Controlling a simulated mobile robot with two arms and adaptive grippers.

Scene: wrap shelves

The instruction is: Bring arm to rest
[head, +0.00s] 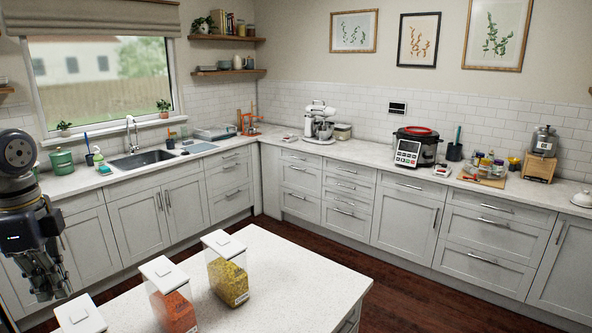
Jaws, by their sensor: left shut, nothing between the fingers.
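My left arm comes in at the left edge of the head view, in front of the cabinets. Its gripper (52,283) points down, shut and empty, to the left of the island. It holds nothing and appears apart from the island top and the containers. My right arm and right gripper are not in view.
The white island (280,290) stands in front. On it are a container of yellow pasta (228,276), a container of orange food (172,305) and a white-lidded container (80,316) cut off below. Dark wooden floor (400,300) lies clear between the island and the grey cabinets.

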